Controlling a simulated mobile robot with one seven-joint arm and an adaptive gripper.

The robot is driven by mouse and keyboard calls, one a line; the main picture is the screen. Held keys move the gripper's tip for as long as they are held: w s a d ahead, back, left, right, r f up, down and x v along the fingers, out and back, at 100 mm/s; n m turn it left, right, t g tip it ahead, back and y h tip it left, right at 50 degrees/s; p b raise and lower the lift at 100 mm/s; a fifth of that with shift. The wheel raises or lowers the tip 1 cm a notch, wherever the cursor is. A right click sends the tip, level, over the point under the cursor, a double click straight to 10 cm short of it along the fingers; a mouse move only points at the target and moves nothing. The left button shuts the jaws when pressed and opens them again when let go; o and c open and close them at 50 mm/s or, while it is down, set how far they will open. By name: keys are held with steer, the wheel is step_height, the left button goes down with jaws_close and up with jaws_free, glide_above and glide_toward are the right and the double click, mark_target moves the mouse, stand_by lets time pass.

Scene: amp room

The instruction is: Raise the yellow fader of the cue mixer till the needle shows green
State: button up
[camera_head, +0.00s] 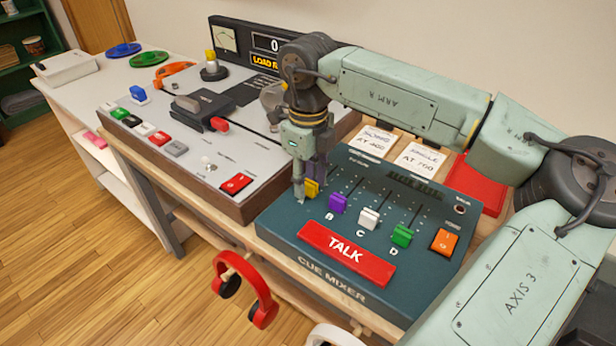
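The cue mixer (283,222) is a dark teal sloped box on the bench. Its yellow fader (312,189) is at the left end of the fader row, near the lower end of its slot. My gripper (308,190) points down at the yellow fader, with a finger on either side of it. The fingers partly hide the fader, and I cannot tell whether they press on it. A pale needle meter (228,39) is in the black display box at the back; its needle is too small to read.
Purple (337,203), white (369,218) and green (402,235) faders stand right of the yellow one. A red TALK bar (346,253) lies in front, an orange switch (444,242) to the right. A grey console (215,178) stands close on the left. Red headphones (262,302) hang at the front.

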steer(key=shift+f, duration=0.15)
steer(key=shift+c, duration=0.2)
jaws_close()
stand_by(0.7)
